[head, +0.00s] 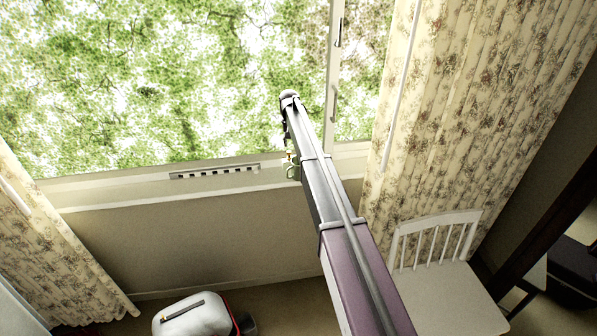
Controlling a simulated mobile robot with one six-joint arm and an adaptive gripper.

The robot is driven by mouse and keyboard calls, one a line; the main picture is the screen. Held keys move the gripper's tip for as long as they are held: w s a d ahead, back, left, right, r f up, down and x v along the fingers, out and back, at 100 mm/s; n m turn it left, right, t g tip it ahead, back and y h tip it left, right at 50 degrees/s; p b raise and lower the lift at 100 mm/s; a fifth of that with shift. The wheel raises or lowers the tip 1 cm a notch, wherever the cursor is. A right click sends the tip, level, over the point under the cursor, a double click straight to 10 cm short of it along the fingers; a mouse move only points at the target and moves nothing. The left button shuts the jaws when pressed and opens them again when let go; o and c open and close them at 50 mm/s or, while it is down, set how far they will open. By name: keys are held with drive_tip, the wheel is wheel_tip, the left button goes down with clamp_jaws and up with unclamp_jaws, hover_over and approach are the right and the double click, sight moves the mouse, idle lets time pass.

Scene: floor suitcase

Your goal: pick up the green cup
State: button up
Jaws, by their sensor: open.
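A long grey and purple part of my own body rises from the bottom edge to the middle of the picture, in front of the window. No gripper fingers can be made out.
A white rounded case (193,316) with a dark handle and red edge sits on the floor at bottom left. A white chair (440,290) stands at right. A window (150,80) fills the back, between floral curtains (480,100). Some floor is bare between case and chair.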

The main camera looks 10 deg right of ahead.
sight(292, 159)
drive_tip(key=shift+d+f+b, duration=0.1)
drive_tip(key=shift+f+b, duration=4.05)
drive_tip(key=shift+f, duration=0.15)
drive_tip(key=shift+s+f+b, duration=0.2)
drive_tip(key=shift+f+b, duration=2.4)
drive_tip(key=shift+b, duration=0.05)
clamp_jaws()
